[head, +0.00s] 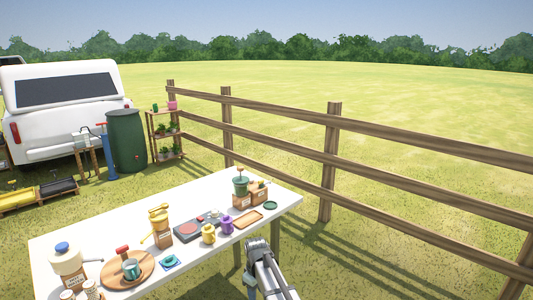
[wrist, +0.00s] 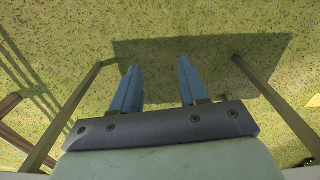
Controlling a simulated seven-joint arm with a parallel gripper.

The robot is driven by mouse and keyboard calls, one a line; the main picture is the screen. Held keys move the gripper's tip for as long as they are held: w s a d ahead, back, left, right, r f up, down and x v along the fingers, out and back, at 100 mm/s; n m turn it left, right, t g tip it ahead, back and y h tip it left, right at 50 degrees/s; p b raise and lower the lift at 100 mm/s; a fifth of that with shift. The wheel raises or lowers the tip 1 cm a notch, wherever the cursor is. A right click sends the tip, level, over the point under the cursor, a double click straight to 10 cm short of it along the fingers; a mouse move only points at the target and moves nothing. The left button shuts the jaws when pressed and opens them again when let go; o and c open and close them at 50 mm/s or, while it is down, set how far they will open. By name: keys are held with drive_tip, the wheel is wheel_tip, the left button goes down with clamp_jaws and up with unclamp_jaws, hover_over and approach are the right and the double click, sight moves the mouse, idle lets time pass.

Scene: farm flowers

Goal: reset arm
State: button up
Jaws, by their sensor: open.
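My gripper (wrist: 158,72) shows in the wrist view with its two blue fingers apart and nothing between them. It points down over grass. In the head view my arm (head: 264,268) rises at the bottom, beside the front edge of the white table (head: 110,232). The fingers cannot be made out clearly there. No object on the table is in contact with my gripper in the wrist view.
The table holds a purple mug (head: 226,225), a yellow mug (head: 208,234), a round wooden board (head: 143,261), a potted plant (head: 241,186) and a white jug (head: 68,262). A wooden fence (head: 328,165) stands behind.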

drive_tip(key=s+d+f+m, duration=0.5)
drive_tip(key=s+d, duration=0.4)
drive_tip(key=d, duration=0.2)
drive_tip(key=s+d+f+m, duration=0.4)
drive_tip(key=s+d+m, duration=0.2)
drive_tip(key=s+d, duration=0.4)
drive_tip(key=s+f+g, duration=0.3)
drive_tip(key=s+f, duration=0.7)
drive_tip(key=s, duration=0.4)
drive_tip(key=s+f+g, duration=0.3)
drive_tip(key=s+f, duration=0.7)
drive_tip(key=s, duration=0.4)
drive_tip(key=shift+s+a+f+n+g, duration=0.2)
drive_tip(key=shift+s+f+n+g, duration=0.1)
drive_tip(key=shift+s+g, duration=0.1)
